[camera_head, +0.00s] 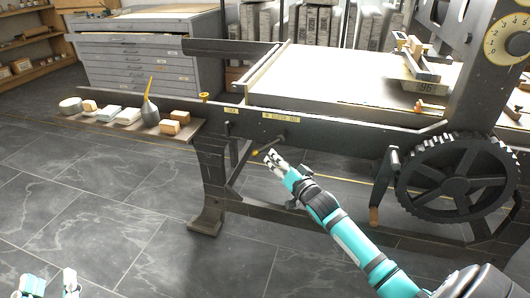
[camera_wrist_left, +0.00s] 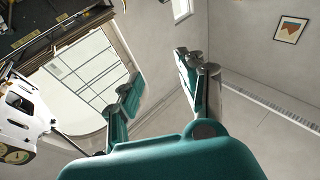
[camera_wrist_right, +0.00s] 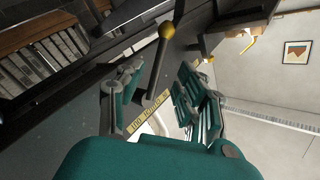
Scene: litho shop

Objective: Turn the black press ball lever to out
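The ball lever on the black press has a dark shaft and a brass ball (camera_head: 255,153). It sticks out of the press side rail, and the ball hangs down and left of its pivot. In the right wrist view its ball (camera_wrist_right: 166,30) and shaft (camera_wrist_right: 157,72) show just beyond the fingertips. My right gripper (camera_head: 273,157) is open, close beside the lever; I cannot tell whether it touches. A brass label plate (camera_wrist_right: 148,112) lies near the shaft, its text hard to read. My left gripper (camera_head: 50,284) is open and empty, low at the left, away from the press.
A geared wheel (camera_head: 455,178) and a wooden-handled crank (camera_head: 378,200) are on the press at right. A side shelf (camera_head: 190,132) at left carries an oil can (camera_head: 150,112) and several blocks. The floor in front is clear.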

